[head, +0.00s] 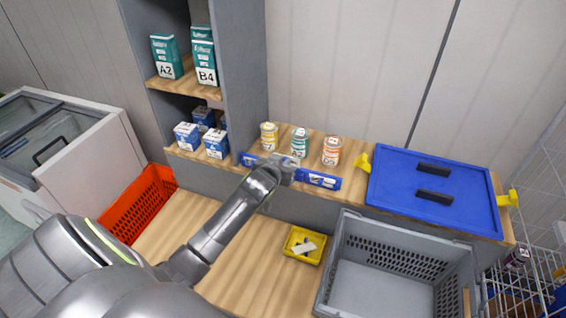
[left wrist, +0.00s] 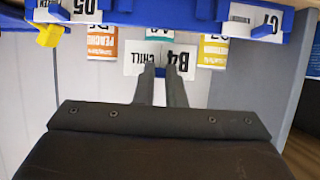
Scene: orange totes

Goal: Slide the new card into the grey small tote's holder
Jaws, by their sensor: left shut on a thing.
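My left gripper (head: 284,165) reaches over to the blue label rail (head: 318,180) on the front edge of the wooden shelf. In the left wrist view the gripper (left wrist: 167,74) is shut on a white card (left wrist: 140,58) with upside-down text, "B4" and a word like "CHILI". The card is up near the rail, with jars behind it; whether it touches the rail I cannot tell. The grey tote (head: 345,262) stands open and looks empty at the lower right, apart from the gripper. I cannot make out a card holder on it. My right gripper is not in view.
Three labelled jars (head: 300,142) stand behind the rail. A blue lidded tote (head: 398,165) with yellow latches is to their right. A yellow tray (head: 291,240) with white cards lies left of the grey tote. A red basket (head: 142,205) stands at left.

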